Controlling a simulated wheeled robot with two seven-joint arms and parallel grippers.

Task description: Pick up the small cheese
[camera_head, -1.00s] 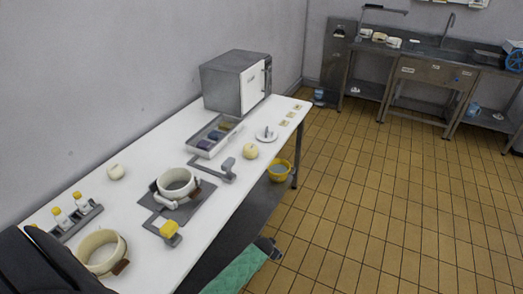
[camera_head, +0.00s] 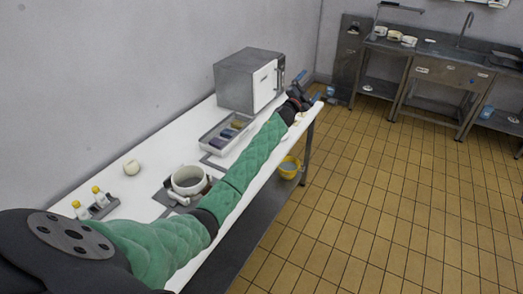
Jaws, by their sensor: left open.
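My left arm reaches across the table, and my left gripper (camera_head: 309,87) is open over the far right end of the table, beyond the microwave. A small pale piece (camera_head: 299,117) shows just under the wrist, partly hidden. The gripper looks empty and apart from the ball. My forearm hides the middle of the table's front side. My right gripper is out of view.
A grey microwave (camera_head: 245,82) stands at the back of the table, close to my gripper. A tray with dark and yellow blocks (camera_head: 208,141), a white pot (camera_head: 176,190) and yellow-capped bottles (camera_head: 99,197) stand left of my arm. A yellow bucket (camera_head: 288,170) is below the table edge.

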